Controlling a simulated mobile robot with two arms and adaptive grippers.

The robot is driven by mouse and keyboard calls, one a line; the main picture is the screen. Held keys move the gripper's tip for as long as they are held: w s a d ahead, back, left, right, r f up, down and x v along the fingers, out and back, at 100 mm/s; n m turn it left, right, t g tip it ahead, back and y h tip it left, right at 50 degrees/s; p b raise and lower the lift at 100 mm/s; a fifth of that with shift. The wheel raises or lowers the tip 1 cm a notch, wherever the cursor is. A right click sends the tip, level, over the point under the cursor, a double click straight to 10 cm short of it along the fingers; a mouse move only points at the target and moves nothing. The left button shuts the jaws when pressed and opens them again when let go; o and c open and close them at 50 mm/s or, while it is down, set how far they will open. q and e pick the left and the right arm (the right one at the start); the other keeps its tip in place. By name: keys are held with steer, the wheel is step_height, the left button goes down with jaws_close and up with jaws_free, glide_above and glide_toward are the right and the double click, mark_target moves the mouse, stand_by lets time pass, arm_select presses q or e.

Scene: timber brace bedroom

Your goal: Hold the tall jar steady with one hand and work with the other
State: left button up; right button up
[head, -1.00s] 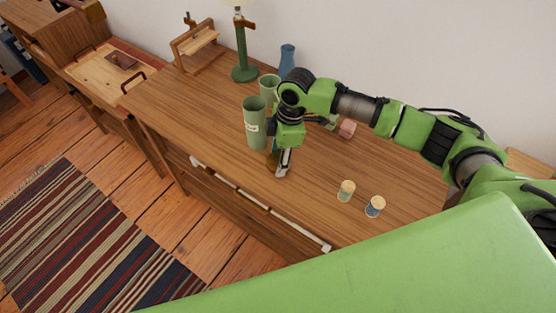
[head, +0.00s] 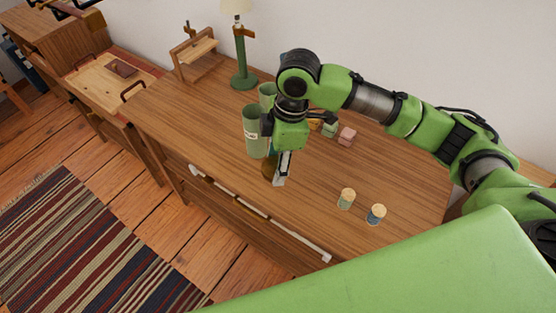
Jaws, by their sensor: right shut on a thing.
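A tall green jar (head: 256,142) with a pale label stands upright on the wooden desk (head: 210,133). A second green jar (head: 267,91) stands just behind it, partly hidden. My right gripper (head: 278,179) points down just right of and in front of the tall jar. It is shut on a small brown thing (head: 268,168), mostly hidden by the fingers. I cannot tell whether the gripper touches the tall jar. My left gripper is not in view.
Two small cork-topped jars (head: 346,198) (head: 376,214) stand at the front right. Pink (head: 347,137) and green (head: 330,129) small items lie behind my right arm. A green lamp (head: 241,60) and wooden stand (head: 194,50) are at the back. The desk's left part is clear.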

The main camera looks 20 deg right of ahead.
steer(key=s+a+r, duration=0.3)
steer(key=s, duration=0.4)
steer(key=shift+s, duration=0.3)
steer(key=shift+r, duration=0.1)
